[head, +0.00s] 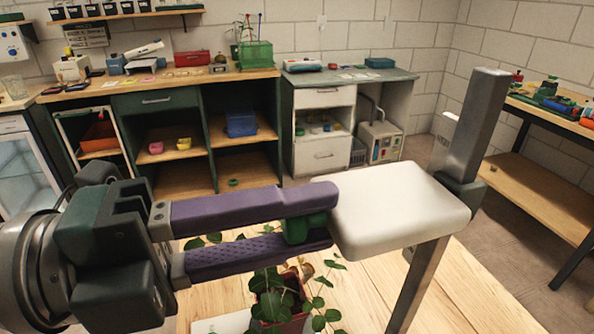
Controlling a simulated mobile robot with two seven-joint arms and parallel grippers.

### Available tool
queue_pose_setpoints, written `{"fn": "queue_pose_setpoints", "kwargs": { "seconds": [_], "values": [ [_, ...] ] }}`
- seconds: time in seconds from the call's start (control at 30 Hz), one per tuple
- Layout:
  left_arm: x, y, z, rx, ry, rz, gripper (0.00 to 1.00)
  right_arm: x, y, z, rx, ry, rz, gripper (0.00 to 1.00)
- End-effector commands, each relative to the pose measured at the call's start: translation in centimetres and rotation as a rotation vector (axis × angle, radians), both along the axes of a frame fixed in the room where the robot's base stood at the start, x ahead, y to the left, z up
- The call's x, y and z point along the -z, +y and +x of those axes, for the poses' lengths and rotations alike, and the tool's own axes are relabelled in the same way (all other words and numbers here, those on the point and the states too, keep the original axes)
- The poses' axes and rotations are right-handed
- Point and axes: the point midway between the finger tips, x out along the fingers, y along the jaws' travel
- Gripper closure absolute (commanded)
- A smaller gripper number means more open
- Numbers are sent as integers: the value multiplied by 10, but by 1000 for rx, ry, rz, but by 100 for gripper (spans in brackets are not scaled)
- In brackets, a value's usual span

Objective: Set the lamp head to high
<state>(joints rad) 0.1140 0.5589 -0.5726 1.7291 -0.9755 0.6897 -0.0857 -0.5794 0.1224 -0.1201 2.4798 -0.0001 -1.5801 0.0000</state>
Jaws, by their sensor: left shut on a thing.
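The lamp head (400,208) is a white, rounded slab in the middle right of the head view, over the wooden table. A grey metal post (478,120) rises behind it and shows again below it. A dark green collar (466,192) sits on the post at the lamp head's right end. My left gripper (318,222) comes in from the left with purple fingers. It is shut on a green grip (300,228) at the lamp head's left end. The fingers partly hide this grip. My right gripper is not in view.
A potted plant (280,303) with green leaves stands on the wooden table (470,295) below the fingers and lamp head. Benches with shelves (155,100) line the back wall. Another bench (550,125) stands at the right. The table's right front part is clear.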

Motion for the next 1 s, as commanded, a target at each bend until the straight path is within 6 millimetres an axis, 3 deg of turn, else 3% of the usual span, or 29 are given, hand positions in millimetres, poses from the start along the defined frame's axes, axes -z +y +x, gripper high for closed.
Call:
{"fn": "queue_pose_setpoints", "kwargs": {
  "seconds": [0.03,0.13,0.53,0.57,0.6,0.8,1.0],
  "values": [
    [-24,0,0,1,-2,0,100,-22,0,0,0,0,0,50],
    [-40,0,0,2,-1,-1,100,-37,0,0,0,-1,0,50],
    [-45,-1,0,4,-4,-9,100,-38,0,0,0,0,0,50],
    [-46,-1,0,4,-4,-10,65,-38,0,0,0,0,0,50],
    [-46,-1,0,4,-4,-10,61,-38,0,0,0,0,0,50],
    [-44,-1,0,3,-3,-6,39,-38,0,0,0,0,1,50],
    [-42,0,0,1,-1,-3,39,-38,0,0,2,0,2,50]
  ]
}}
